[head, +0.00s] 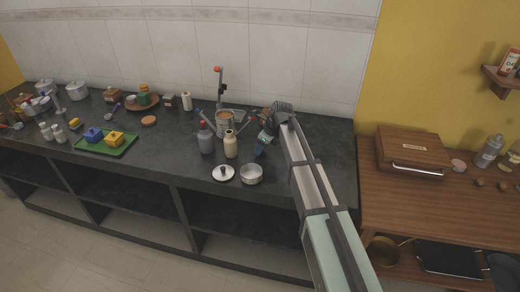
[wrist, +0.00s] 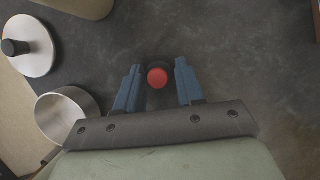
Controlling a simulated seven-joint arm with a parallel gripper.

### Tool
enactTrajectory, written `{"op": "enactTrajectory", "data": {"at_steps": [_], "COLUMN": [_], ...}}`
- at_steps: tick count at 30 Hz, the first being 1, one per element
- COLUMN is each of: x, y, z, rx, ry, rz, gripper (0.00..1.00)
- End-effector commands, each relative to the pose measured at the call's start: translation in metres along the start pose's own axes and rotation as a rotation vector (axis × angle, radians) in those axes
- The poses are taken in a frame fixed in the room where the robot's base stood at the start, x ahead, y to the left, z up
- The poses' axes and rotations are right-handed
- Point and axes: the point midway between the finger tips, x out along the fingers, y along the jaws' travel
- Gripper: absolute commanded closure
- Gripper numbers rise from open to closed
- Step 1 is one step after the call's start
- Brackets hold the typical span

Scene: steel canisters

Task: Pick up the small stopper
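My gripper (head: 262,150) is at the right part of the dark counter, fingers pointing down, with blue fingertips. In the wrist view its two blue fingers (wrist: 158,85) are spread apart. A small round red-topped piece with a dark rim, which looks like the stopper (wrist: 157,78), lies between the fingertips. A gap shows on each side of it, so the fingers do not appear to touch it. I cannot tell its height or how far below the fingertips it is. In the head view I cannot make it out; my gripper and arm cover that area.
A steel lid with a dark knob (head: 223,175) and an open steel pot (head: 251,175) sit at the counter's front edge. Bare counter (wrist: 260,60) lies right in the wrist view.

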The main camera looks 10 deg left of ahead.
Motion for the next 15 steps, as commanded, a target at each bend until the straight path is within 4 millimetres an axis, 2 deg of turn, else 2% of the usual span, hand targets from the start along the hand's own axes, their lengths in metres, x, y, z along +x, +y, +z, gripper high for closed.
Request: {"op": "enactTrajectory", "data": {"at_steps": [1,11,15], "x": [-0.0001,-0.0002,-0.0002], "y": [0.0,-0.0001,-0.0001], "z": [-0.0001,-0.0001,-0.0001], "rx": [0.0,0.0,0.0], "ry": [0.0,0.0,0.0], "rz": [0.0,0.0,0.0], "gripper": [0.67,0.99,0.99]}}
